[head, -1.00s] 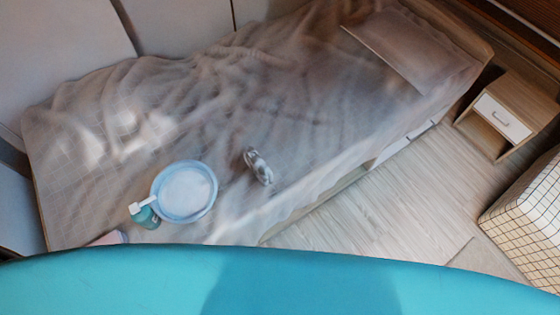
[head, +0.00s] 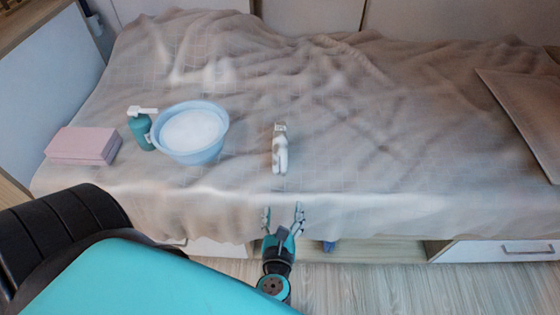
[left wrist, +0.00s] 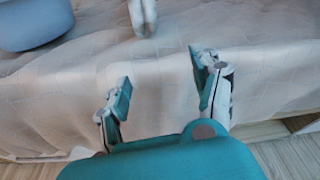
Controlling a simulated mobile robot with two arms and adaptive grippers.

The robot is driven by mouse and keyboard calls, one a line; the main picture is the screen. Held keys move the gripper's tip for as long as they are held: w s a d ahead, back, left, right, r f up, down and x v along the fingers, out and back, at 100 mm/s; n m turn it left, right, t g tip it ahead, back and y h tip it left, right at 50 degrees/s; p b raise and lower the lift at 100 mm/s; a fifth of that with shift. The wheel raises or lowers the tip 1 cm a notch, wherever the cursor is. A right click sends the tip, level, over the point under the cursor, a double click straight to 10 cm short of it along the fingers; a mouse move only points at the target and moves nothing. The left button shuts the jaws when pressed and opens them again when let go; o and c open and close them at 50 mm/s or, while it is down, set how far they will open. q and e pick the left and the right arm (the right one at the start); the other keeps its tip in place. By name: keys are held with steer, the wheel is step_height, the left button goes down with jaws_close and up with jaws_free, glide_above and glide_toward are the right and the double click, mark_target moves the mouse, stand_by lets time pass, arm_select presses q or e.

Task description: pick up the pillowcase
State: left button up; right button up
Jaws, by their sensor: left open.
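No object is clearly a pillowcase. A flat brownish, pillow-like piece (head: 525,110) lies on the bed at the right edge of the head view, partly cut off. A pink folded-looking block (head: 83,146) lies on the bed at the left; I cannot tell whether it is cloth. My left gripper (head: 283,213) is open and empty at the bed's front edge, below a small white and grey object (head: 280,150). In the left wrist view the open fingers (left wrist: 161,75) point at the bedspread, with nothing between them. My right gripper is not in view.
A blue basin (head: 190,132) with white contents and a teal pump bottle (head: 142,130) stand on the wrinkled bedspread (head: 380,150). Drawers and an open compartment (head: 380,250) lie under the bed. Wooden floor (head: 430,285) is clear in front.

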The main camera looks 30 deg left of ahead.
mark_target(278, 161)
arm_select(q)
step_height(278, 161, up, 7)
steer(key=a+m+t+y+b, duration=0.1)
steer(key=a+t+y+b, duration=0.1)
steer(key=y+b, duration=0.1)
steer(key=x, duration=1.1)
steer(key=shift+w+b, duration=0.15)
steer(key=shift+b, duration=0.2)
steer(key=shift+w+a+f, duration=0.1)
steer(key=x, duration=0.1)
steer(key=b+x, duration=0.1)
steer(key=x, duration=0.2)
steer(key=shift+w+f, duration=0.35)
steer(key=shift+f, duration=0.05)
steer(key=shift+w, duration=0.25)
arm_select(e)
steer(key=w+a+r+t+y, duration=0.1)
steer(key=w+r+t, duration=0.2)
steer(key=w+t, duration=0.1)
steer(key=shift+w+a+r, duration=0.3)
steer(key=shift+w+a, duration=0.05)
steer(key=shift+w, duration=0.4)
arm_select(q)
steer(key=c, duration=1.3)
steer(key=shift+r, duration=0.1)
